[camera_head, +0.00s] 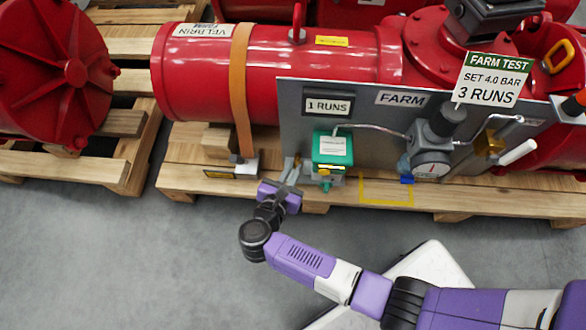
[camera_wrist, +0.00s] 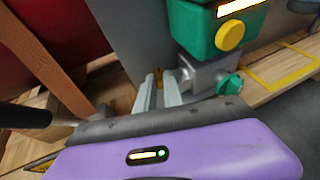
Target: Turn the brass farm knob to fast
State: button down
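A small brass-coloured piece, which looks like the brass farm knob (camera_wrist: 158,73), shows between my fingertips in the wrist view. It sits at the left of a grey block (camera_wrist: 203,75) under a green box (camera_wrist: 215,25). My gripper (camera_wrist: 160,88) has its two light fingers a small gap apart, one on each side of the brass piece. I cannot tell whether they touch it. In the head view my gripper (camera_head: 290,170) reaches the left side of the green box (camera_head: 333,150). The fingers mostly hide the knob, and no fast mark can be read.
A grey panel (camera_head: 375,120) carries a gauge (camera_head: 431,165), thin pipes and a "1 RUNS" display (camera_head: 328,104). A green knob (camera_wrist: 230,85) is right of the grey block. A red cylinder (camera_head: 200,85) lies behind.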

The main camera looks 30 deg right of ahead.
jog(key=shift+s+d+r+n+t+y+p, duration=0.1)
jog(key=shift+s+d+n+t+y+p, duration=0.1)
jog(key=shift+n+t+y+p, duration=0.25)
jog(key=shift+s+d+n+t+y+p, duration=0.15)
jog(key=shift+n+t+y+p, duration=0.15)
jog(key=shift+n+p, duration=0.2)
jog(key=shift+d+n+t+y+p, duration=0.2)
jog(key=shift+n+t+y+p, duration=0.45)
jog(key=shift+n+y, duration=0.25)
jog(key=shift+s+n+t+y, duration=0.1)
jog(key=shift+n+t+y, duration=0.2)
jog(key=shift+n+y, duration=0.15)
jog(key=c, duration=1.5)
grip_release()
jog(key=shift+o, duration=0.2)
